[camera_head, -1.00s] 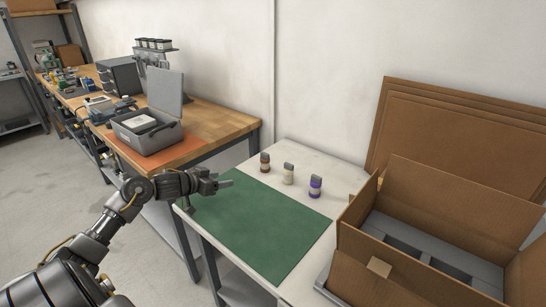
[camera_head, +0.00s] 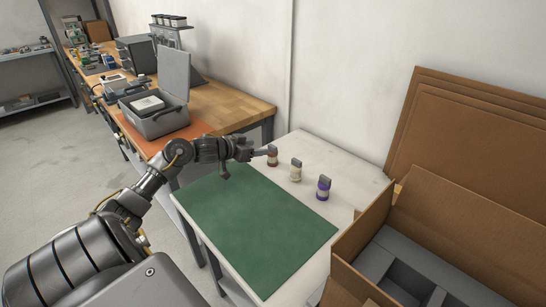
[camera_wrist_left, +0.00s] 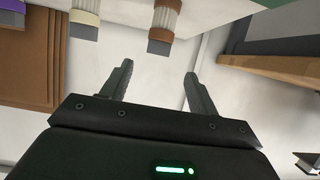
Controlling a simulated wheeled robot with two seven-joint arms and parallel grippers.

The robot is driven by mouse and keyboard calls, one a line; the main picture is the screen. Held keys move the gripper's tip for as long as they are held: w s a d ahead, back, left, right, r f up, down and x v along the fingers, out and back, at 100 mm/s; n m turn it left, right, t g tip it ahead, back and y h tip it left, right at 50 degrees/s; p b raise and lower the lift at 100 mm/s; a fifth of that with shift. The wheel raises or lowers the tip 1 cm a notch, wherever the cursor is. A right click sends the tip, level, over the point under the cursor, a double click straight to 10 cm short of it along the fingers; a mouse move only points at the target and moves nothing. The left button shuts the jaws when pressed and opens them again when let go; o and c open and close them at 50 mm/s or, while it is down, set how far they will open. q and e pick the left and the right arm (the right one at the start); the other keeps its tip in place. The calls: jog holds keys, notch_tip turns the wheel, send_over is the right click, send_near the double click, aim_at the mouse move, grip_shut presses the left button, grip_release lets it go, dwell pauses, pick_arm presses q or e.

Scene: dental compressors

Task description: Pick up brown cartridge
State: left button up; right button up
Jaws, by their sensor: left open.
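The brown cartridge (camera_head: 272,157) stands on the white table behind the green mat, leftmost in a row of small cartridges with grey caps. In the left wrist view the brown cartridge (camera_wrist_left: 166,22) shows at the top, ahead of the fingers. My left gripper (camera_head: 262,152) is close to its left side in the head view, seeming just short of it. In the left wrist view my left gripper (camera_wrist_left: 158,78) has its two fingers spread apart with nothing between them. My right gripper is not in view.
A cream cartridge (camera_head: 296,170) and a purple cartridge (camera_head: 323,188) stand to the right. The green mat (camera_head: 258,230) is clear. An open cardboard box (camera_head: 450,210) is at the right. A grey case (camera_head: 152,118) sits on the wooden bench behind.

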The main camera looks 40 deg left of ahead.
aim_at(271, 148)
pick_arm(q)
jog(key=shift+f+x, duration=0.15)
jog(key=shift+x, duration=1.6)
jog(key=shift+f+x, duration=0.1)
jog(key=shift+x, duration=1.6)
jog(key=shift+s+d, duration=0.15)
jog(key=shift+c, duration=0.3)
jog(key=c, duration=1)
